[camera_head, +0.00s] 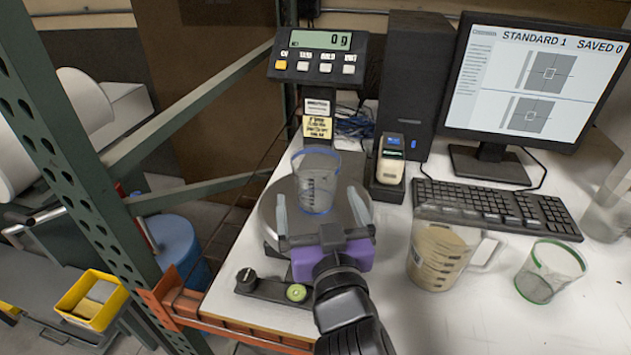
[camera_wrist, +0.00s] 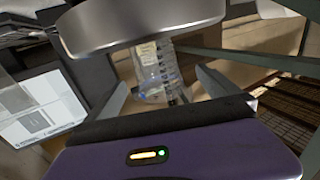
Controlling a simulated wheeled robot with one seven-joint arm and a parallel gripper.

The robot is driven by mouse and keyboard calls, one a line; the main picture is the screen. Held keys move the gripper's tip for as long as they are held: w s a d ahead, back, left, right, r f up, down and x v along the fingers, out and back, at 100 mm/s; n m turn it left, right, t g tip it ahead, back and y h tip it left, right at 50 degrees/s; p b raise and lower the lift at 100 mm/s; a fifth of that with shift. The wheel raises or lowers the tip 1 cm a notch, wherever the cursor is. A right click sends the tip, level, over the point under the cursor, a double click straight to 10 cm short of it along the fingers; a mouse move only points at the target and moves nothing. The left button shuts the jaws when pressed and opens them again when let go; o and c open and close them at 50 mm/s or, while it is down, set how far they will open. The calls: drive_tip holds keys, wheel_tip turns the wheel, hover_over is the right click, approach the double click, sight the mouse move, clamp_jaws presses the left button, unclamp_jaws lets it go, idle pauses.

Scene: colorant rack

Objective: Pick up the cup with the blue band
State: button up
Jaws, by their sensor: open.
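The clear cup with the blue band (camera_head: 316,180) stands upright on the round scale pan (camera_head: 268,213). It has dark graduation marks, and the blue line runs around its base. My gripper (camera_head: 319,198) is open and comes in from the front, with one finger to the left and one to the right of the cup in the picture. In the wrist view, which is upside down, the cup (camera_wrist: 157,72) shows between the two fingers (camera_wrist: 161,88), and the pan (camera_wrist: 140,25) is above it. I cannot tell how deep the cup sits between the fingers; neither visibly touches it.
A measuring jug (camera_head: 437,258) and a green-banded cup (camera_head: 549,272) stand to the right. Behind are the scale display (camera_head: 320,57), a small label device (camera_head: 391,160), the keyboard (camera_head: 495,205) and monitor (camera_head: 535,75). A green rack post (camera_head: 75,150) rises left. The front right table is bare.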

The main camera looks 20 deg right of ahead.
sight(312, 164)
drive_tip(key=x, duration=0.2)
drive_tip(key=p+x, duration=0.1)
drive_tip(key=x, duration=0.3)
drive_tip(key=shift+d+r+p, duration=0.25)
drive_tip(key=shift+d+p, duration=0.05)
drive_tip(key=shift+p, duration=0.1)
drive_tip(key=shift+w+d+f, duration=0.1)
drive_tip(key=shift+w, duration=0.4)
drive_tip(key=c, duration=1.5)
